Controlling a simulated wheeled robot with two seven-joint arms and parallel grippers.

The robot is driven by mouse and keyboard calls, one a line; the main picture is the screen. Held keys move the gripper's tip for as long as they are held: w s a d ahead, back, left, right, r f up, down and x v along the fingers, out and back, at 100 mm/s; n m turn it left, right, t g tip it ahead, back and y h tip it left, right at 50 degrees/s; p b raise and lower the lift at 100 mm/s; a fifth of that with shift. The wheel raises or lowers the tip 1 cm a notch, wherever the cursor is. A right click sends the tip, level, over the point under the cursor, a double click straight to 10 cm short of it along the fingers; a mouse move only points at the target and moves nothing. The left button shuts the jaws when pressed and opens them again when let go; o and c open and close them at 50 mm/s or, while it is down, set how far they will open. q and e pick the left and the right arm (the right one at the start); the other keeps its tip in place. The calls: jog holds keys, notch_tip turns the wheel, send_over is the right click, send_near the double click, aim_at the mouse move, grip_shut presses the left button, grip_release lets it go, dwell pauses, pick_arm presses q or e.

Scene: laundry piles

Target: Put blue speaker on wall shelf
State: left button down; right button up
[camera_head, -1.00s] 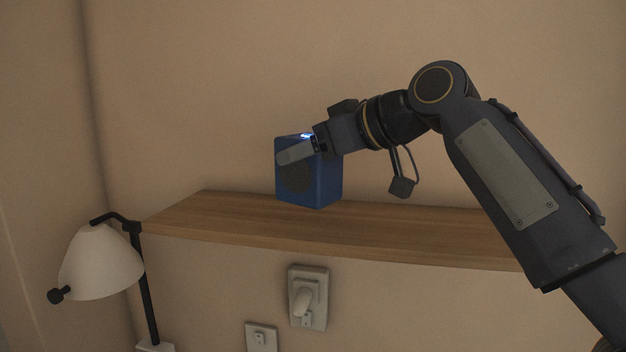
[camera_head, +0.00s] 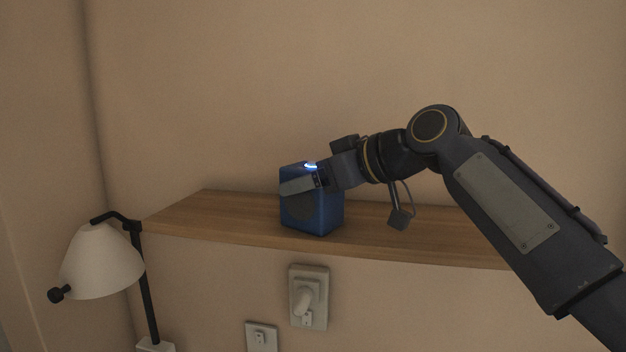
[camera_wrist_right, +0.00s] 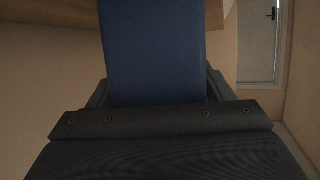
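The blue speaker (camera_head: 314,217) is a small upright box with a dark round front, at the wall shelf (camera_head: 215,215) in the head view. Its bottom overlaps the shelf's wooden top; I cannot tell whether it touches. My right gripper (camera_head: 303,184) is shut on the speaker's upper part, one finger across the front face. The far finger is hidden behind the speaker. In the right wrist view the speaker (camera_wrist_right: 153,50) fills the space between the fingers. My left gripper is not in view.
A white lamp (camera_head: 102,262) on a black stand is at the lower left, by the shelf's left end. A wall outlet with a plug (camera_head: 308,298) and a switch plate (camera_head: 262,338) are below the shelf. The shelf top left of the speaker is clear.

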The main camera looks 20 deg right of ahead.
jog(key=shift+o, duration=0.9)
jog(key=shift+r, duration=0.3)
jog(key=shift+s+d, duration=0.2)
jog(key=shift+s, duration=0.1)
jog(key=b+v, duration=0.2)
jog(key=v, duration=0.9)
jog(key=shift+s+r, duration=0.1)
jog(key=shift+r, duration=0.05)
